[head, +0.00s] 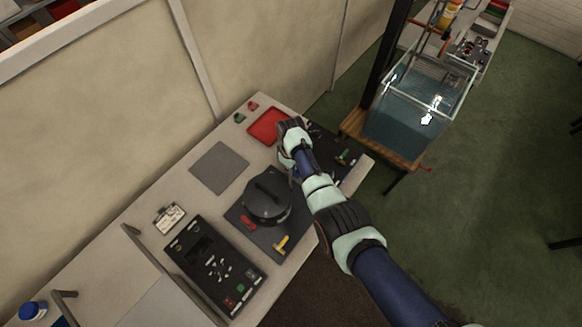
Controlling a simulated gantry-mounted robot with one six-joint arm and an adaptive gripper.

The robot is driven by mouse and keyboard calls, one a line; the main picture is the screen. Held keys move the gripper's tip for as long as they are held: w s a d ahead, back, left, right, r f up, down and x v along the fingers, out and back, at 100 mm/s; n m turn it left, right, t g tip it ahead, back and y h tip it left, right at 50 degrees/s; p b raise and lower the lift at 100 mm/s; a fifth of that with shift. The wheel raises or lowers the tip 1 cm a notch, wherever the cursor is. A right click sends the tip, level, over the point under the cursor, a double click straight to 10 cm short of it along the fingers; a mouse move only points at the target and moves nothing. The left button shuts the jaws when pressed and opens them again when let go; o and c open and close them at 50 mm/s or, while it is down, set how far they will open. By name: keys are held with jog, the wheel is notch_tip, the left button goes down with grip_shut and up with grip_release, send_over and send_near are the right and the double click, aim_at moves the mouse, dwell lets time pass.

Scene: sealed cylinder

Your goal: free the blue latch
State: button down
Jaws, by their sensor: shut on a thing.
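The sealed cylinder is a dark round vessel (268,197) with a handle across its lid. It stands on a dark mat (266,240). A red latch (248,222) is at its lower left side and a yellow T-shaped piece (281,243) is on the mat below it.
A red tray (268,126) and a grey square mat (219,167) lie behind on the bench (150,207). A black control panel (214,264) is at the front left. A green-handled piece (342,157) lies right of my arm. A clear tank (412,108) stands beyond the bench.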

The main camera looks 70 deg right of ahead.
jog(key=c, duration=1.2)
grip_release()
jog(key=shift+r, duration=0.15)
notch_tip(320, 180, up, 12)
